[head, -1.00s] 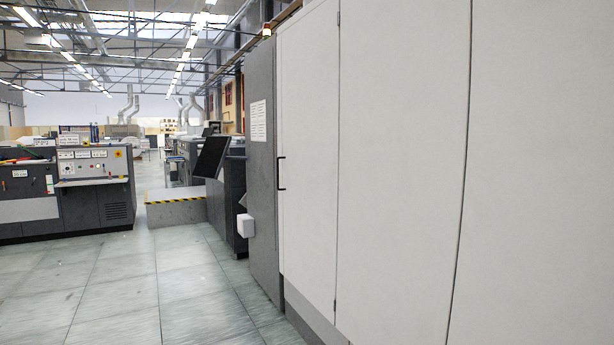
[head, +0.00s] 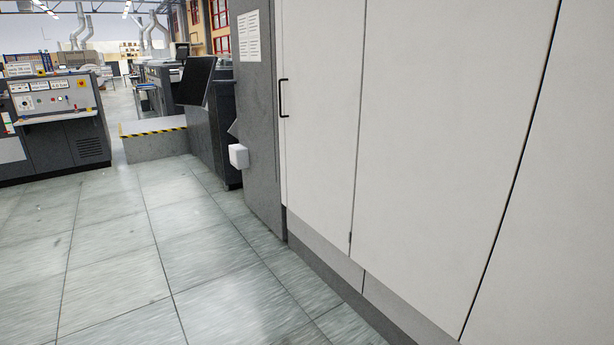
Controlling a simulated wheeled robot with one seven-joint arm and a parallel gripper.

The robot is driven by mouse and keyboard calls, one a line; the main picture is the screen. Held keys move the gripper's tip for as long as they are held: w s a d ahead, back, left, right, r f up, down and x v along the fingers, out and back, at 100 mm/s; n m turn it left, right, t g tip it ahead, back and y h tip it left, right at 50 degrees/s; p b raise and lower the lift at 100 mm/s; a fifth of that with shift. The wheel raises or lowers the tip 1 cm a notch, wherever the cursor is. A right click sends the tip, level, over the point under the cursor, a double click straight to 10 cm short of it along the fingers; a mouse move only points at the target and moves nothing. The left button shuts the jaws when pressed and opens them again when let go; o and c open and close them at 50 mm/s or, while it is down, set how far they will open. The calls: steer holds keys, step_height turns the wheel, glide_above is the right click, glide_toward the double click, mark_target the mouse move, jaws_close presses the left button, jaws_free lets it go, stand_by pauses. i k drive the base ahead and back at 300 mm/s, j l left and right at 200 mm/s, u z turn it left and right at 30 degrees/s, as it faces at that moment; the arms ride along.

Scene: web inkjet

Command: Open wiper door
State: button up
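A tall white cabinet door (head: 318,130) fills the middle of the head view, with more white panels to its right. It carries a small black bar handle (head: 283,98) on its left edge. The door looks shut, flush with the panel (head: 440,140) beside it. I cannot tell from a label whether this is the wiper door. My gripper is not in view.
A grey cabinet end (head: 258,120) with a paper sheet and a white box (head: 239,156) adjoins the door. A step with a yellow-black edge (head: 155,140) and a control console (head: 55,125) stand farther left. The tiled floor (head: 150,250) is clear.

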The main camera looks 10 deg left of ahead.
mark_target(324, 41)
steer(key=i+j+u, duration=0.5)
steer(key=i+u, duration=0.2)
steer(key=i, duration=0.2)
steer(key=i+u, duration=0.4)
steer(key=i+z, duration=0.15)
steer(key=i, duration=0.3)
steer(key=i+j+z, duration=0.15)
steer(key=i, duration=0.35)
steer(key=i+j+z, duration=0.1)
steer(key=i, duration=0.35)
steer(key=i+j+z, duration=0.15)
steer(key=i+j, duration=0.15)
steer(key=i, duration=0.15)
steer(key=i+j+z, duration=0.65)
steer(key=i, duration=0.15)
steer(key=i+j+z, duration=0.35)
